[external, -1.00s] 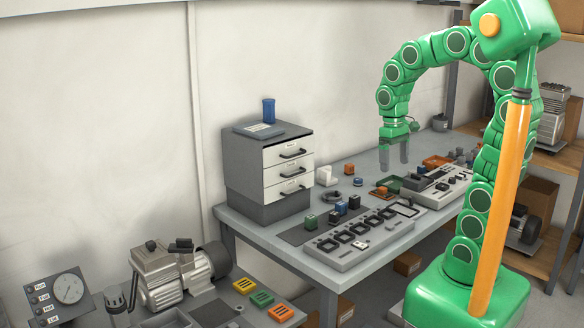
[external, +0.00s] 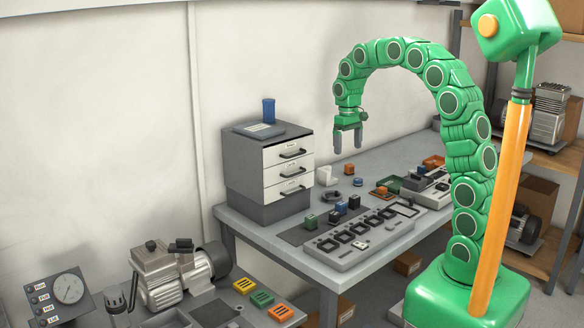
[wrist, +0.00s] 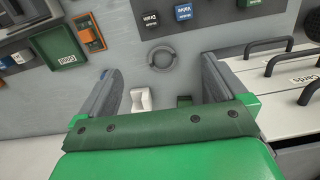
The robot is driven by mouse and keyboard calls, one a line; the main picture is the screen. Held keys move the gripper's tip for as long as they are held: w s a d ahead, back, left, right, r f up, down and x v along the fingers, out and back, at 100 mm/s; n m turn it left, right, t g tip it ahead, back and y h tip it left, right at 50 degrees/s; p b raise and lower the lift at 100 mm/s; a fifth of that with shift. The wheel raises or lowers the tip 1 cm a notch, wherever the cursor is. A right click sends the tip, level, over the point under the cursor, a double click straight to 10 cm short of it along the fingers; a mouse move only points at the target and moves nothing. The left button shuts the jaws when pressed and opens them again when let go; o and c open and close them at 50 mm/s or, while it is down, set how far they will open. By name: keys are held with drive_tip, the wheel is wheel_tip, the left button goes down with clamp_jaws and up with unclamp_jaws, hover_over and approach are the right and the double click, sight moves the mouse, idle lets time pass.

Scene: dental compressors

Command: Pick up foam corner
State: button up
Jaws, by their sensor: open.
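A small white angled piece (external: 326,176), which looks like the foam corner, stands on the table beside the drawer unit. In the wrist view the white piece (wrist: 141,98) shows between my fingers, near the left finger, its near side partly cut off by my gripper body. My gripper (external: 347,143) is open and empty, pointing down above the table, higher than the white piece and to its right in the external view. In the wrist view my gripper's fingers (wrist: 162,78) stand wide apart and touch nothing.
The grey drawer unit (external: 268,170) with protruding handles rises close by; it fills the right of the wrist view (wrist: 280,95). A dark ring (wrist: 163,58) lies near the white piece. Small labelled blocks (external: 340,208), a slotted grey tray (external: 345,255) and a green bin (wrist: 60,48) are around.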

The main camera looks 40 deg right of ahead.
drive_tip(key=w+d+f, duration=0.3)
drive_tip(key=w, duration=0.3)
drive_tip(key=w+d+f, duration=0.2)
drive_tip(key=w+f, duration=0.1)
drive_tip(key=w, duration=0.3)
hover_over(327, 174)
drive_tip(key=w+d, duration=0.3)
drive_tip(key=shift+m+t, duration=0.3)
drive_tip(key=shift+t, duration=0.1)
wheel_tip(327, 174, down, 7)
drive_tip(key=shift+w+r, duration=0.1)
drive_tip(key=shift+w, duration=0.05)
drive_tip(key=shift+w+d+f, duration=0.15)
drive_tip(key=shift+w+f, duration=0.05)
drive_tip(key=shift+f, duration=0.25)
drive_tip(key=shift+s+d+f, duration=0.1)
drive_tip(key=shift+f, duration=3.65)
drive_tip(key=c, duration=1)
drive_tip(key=shift+c, duration=0.2)
